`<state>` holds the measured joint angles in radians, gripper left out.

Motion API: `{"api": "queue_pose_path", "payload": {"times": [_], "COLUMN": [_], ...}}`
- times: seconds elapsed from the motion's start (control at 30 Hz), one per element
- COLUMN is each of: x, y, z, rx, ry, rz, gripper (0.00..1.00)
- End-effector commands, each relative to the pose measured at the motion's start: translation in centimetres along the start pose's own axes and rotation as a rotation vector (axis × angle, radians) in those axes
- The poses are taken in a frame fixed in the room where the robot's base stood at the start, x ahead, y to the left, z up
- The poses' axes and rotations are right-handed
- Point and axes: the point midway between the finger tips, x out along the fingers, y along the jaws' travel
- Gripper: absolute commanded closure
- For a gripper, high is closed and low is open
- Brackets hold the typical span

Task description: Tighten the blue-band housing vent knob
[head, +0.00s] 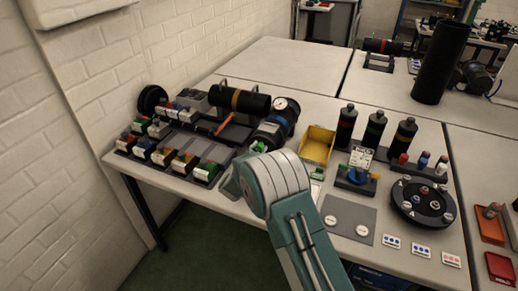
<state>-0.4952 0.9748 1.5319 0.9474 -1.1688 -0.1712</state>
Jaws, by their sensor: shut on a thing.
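The blue-band housing (270,134) is a dark cylinder lying on the table just above my arm in the head view. A blue band shows near its upper end, and a round white-faced gauge (281,104) sits at that end. Its lower end is close to my teal and grey arm link and partly hidden. I cannot make out its vent knob. My gripper is not visible; the arm's bent joint and wrist part hide the area below and left of the housing, so I cannot see what the jaws touch.
Several small coloured blocks (160,155) stand at the table's left. A yellow bin (318,145), dark bottles (375,128) and a round black turntable (423,203) are to the right.

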Motion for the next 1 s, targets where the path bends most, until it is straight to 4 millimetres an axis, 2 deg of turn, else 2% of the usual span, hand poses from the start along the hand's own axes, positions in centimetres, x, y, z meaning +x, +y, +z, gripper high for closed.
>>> {"api": "queue_pose_path", "payload": {"times": [0.03,1.0], "x": [-0.28,-0.29], "y": [0.05,0.29], "z": [0.67,0.79], "rx": [-0.052,-0.936], "ry": [-0.015,-0.016], "rz": [-0.003,-0.007], "gripper": [1.00,1.00]}}
